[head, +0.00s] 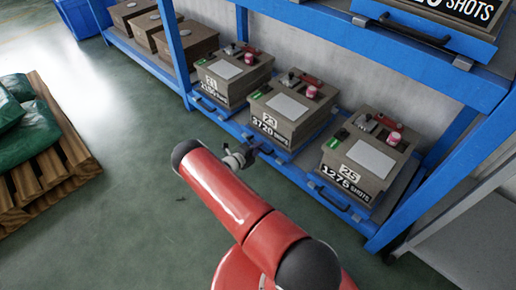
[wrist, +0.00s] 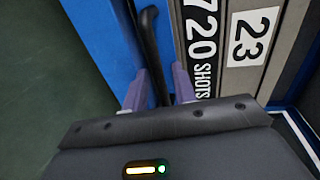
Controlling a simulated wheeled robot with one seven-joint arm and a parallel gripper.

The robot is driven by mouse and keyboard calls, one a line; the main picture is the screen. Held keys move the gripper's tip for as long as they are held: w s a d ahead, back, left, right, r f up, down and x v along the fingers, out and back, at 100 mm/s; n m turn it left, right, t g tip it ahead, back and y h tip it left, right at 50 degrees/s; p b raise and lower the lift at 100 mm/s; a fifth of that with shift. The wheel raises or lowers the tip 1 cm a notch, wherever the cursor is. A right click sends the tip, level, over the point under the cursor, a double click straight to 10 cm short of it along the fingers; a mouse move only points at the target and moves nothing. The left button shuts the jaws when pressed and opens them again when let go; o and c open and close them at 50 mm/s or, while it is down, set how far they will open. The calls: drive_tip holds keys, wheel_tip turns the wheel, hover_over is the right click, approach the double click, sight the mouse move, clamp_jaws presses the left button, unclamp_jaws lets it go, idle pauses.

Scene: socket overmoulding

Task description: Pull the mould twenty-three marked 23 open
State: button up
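Mould twenty-three (head: 292,112) is a grey-brown block with a white "23" label and "3720 SHOTS" on its front. It sits on a blue drawer in the middle of the lower shelf in the head view. Its label side also shows in the wrist view (wrist: 264,30). The drawer's black bar handle (wrist: 150,45) runs between the two fingers of my gripper (wrist: 157,82). The fingers look apart, with gaps either side of the bar. In the head view my gripper (head: 246,152) is at the drawer front, and most of the handle there is hidden.
A similar mould marked 25 (head: 371,160) stands to the right and another mould (head: 232,76) to the left, each on a blue drawer. A blue rack upright (head: 174,45) is farther left. A pallet with green sacks (head: 40,150) is at far left. Green floor in front is clear.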

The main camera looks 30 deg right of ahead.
drive_tip(key=shift+w+d, duration=0.1)
drive_tip(key=shift+d, duration=0.2)
clamp_jaws()
drive_tip(key=shift+a, duration=0.15)
